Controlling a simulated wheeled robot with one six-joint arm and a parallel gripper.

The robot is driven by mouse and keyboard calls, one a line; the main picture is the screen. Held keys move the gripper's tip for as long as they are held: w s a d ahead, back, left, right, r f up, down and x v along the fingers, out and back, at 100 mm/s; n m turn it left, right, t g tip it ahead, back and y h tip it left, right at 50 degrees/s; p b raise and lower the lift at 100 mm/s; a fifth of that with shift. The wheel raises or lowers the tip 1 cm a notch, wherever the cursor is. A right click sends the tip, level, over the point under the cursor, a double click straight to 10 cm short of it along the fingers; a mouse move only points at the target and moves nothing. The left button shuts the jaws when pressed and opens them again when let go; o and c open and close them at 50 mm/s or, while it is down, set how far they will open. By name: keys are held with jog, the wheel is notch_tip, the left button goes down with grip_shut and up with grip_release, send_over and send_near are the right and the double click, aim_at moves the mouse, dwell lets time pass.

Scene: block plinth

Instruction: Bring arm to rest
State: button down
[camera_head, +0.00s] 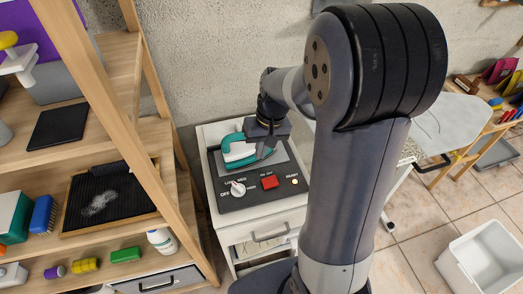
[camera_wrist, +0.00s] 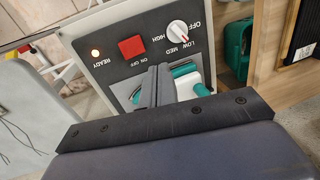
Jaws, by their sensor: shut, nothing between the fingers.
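My arm reaches over a white cabinet, and my gripper (camera_head: 262,152) is above the teal and white iron (camera_head: 238,148) on the cabinet's dark control panel (camera_head: 238,203). In the wrist view my gripper (camera_wrist: 156,80) has its two fingers together, with nothing between them. The fingers and gripper body hide much of the iron (camera_wrist: 188,72) there. I cannot tell whether the fingers touch it. The panel carries a white dial (camera_head: 238,189), a red switch (camera_head: 270,182) and a small lamp (camera_head: 294,181).
A wooden shelf (camera_head: 150,110) with brushes, a black tray (camera_head: 105,200) and bottles stands close on the left. A grey ironing board (camera_head: 447,122) and a wooden bench are at right. A white bin (camera_head: 483,258) stands on the tiled floor. The wall is behind the cabinet.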

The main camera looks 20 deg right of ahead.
send_over(268, 183)
jog(key=f, duration=0.9)
jog(key=shift+a+f+p, duration=0.1)
jog(key=shift+a+p, duration=0.15)
jog(key=shift+p, duration=0.05)
jog(key=shift+d+f+b, duration=0.3)
jog(key=shift+f+b, duration=0.15)
jog(key=shift+b, duration=0.6)
jog(key=shift+d+r, duration=0.2)
jog(key=shift+r, duration=0.85)
jog(key=shift+d+r, duration=0.15)
jog(key=shift+r, duration=0.9)
jog(key=shift+f, duration=0.15)
